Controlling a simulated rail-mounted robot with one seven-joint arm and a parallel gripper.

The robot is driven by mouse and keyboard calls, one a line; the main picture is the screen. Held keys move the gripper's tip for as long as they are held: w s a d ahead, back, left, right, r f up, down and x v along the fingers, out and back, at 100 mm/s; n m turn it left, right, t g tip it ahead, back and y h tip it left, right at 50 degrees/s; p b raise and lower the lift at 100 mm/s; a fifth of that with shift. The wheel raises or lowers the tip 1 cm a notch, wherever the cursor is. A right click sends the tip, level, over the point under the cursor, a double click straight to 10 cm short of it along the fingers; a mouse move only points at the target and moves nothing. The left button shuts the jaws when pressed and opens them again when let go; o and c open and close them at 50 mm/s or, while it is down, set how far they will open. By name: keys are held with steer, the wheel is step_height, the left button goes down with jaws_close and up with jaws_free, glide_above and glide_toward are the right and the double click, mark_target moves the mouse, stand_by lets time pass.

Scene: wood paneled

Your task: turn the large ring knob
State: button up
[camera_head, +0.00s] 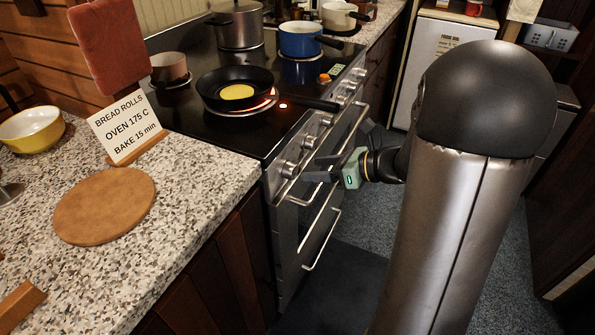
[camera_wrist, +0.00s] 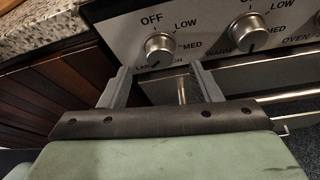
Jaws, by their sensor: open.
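The large ring knob (camera_wrist: 160,48) is a round silver knob on the oven's front panel, with a partly hidden label starting "LAR" below it. OFF, LOW and MED are printed around it. In the head view it appears as the leftmost knob (camera_head: 288,169). My gripper (camera_wrist: 158,70) is open and empty, its two fingers pointing at the panel just below and to either side of this knob. A gap to the knob seems to remain. In the head view my gripper (camera_head: 319,171) is just right of the knob. The knob's exact pointer position is too small to tell.
A second knob (camera_wrist: 248,33) marked WARM sits to the right. Oven handle bars (camera_head: 324,240) stick out below the panel. A black frying pan (camera_head: 232,88) with something yellow stands on a glowing ring, its handle reaching toward the front edge. The granite counter (camera_head: 185,200) is at left.

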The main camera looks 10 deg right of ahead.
mark_target(296, 170)
steer(key=x, duration=0.6)
steer(key=shift+b, duration=0.3)
steer(key=c, duration=1)
